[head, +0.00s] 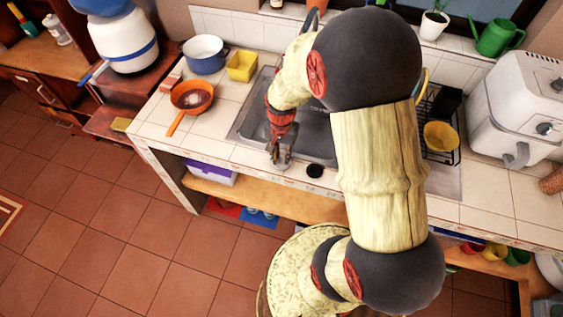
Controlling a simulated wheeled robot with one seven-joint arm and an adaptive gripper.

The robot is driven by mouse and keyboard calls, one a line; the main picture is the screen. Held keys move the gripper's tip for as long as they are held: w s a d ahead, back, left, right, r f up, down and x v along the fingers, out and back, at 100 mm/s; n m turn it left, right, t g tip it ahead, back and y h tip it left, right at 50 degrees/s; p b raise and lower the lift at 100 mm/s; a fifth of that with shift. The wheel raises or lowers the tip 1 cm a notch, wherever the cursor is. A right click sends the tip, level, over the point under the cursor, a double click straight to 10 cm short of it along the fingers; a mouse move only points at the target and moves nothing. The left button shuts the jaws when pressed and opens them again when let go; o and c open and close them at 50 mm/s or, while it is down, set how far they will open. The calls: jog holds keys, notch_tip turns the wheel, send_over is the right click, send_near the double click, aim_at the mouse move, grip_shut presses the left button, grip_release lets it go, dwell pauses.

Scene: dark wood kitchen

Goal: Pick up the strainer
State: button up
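An orange round utensil with a long handle (191,97) lies on the tiled counter left of the sink. It looks like the strainer, but its mesh is too small to make out for certain. Its handle points toward the counter's front edge, down and left. My gripper (280,161) points down at the front edge of the sink, to the right of the orange utensil and apart from it. The gripper is small in view, and its finger gap is unclear. My arm hides part of the sink and the counter behind it.
A blue pot (205,56) and a yellow container (242,66) stand behind the orange utensil. The sink (315,128) is beside my gripper. A small black round thing (315,171) lies on the front counter edge. A dish rack with a yellow bowl (441,137) and a white appliance (518,105) are right.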

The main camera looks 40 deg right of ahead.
jog(key=shift+r, duration=0.1)
jog(key=c, duration=0.4)
jog(key=shift+r, duration=0.1)
grip_shut()
